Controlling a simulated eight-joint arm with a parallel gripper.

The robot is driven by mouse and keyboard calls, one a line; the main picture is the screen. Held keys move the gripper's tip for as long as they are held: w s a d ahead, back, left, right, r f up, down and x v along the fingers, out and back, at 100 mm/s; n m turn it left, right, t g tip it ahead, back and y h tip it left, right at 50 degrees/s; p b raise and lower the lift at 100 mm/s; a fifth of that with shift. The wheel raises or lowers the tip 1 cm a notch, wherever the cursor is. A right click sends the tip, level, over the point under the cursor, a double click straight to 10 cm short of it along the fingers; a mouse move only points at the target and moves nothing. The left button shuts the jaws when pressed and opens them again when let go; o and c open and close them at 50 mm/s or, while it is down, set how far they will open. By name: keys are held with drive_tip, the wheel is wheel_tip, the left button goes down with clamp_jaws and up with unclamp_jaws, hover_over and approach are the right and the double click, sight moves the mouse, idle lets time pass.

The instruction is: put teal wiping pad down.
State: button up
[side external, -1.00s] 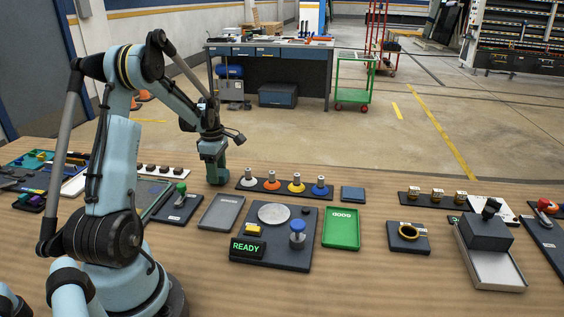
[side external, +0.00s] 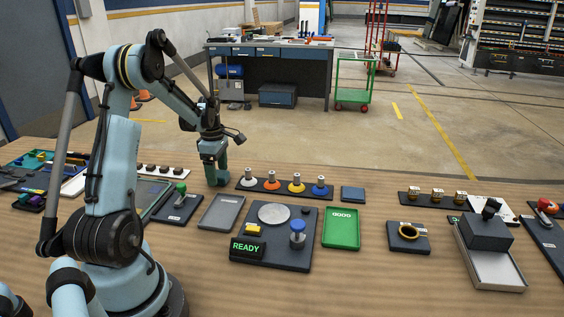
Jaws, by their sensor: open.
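A dark teal upright block, which looks like the teal wiping pad (side external: 217,177), stands at the far side of the wooden table, left of the row of coloured pegs. Its lower end appears to meet the table top. My gripper (side external: 213,158) is directly over its upper part, pointing down, with the jaws open. The fingers and the block overlap in this view, so I cannot tell whether they touch.
A grey tray (side external: 221,212) lies in front of the block. A rack of coloured pegs (side external: 284,188) stands close on the right. A green-handled fixture (side external: 178,207) is to the left. Further right are a READY station (side external: 286,255) and a green GOOD tray (side external: 342,228).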

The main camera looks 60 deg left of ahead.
sight(218, 173)
wheel_tip(218, 173, up, 11)
drive_tip(key=w+d+r+m+t, duration=0.1)
drive_tip(key=w+d+r+m, duration=0.2)
drive_tip(key=d+m, duration=0.4)
drive_tip(key=s+d+m+t, duration=0.1)
drive_tip(key=d+m+t, duration=0.2)
drive_tip(key=d+m, duration=0.7)
drive_tip(key=s+d+f+m+t, duration=0.1)
drive_tip(key=s+d+m+t, duration=0.1)
drive_tip(key=d+m, duration=0.8)
drive_tip(key=d+t, duration=0.1)
drive_tip(key=d, duration=0.5)
drive_tip(key=shift+s+d+f, duration=0.2)
drive_tip(key=shift+d, duration=0.15)
drive_tip(key=o, duration=0.3)
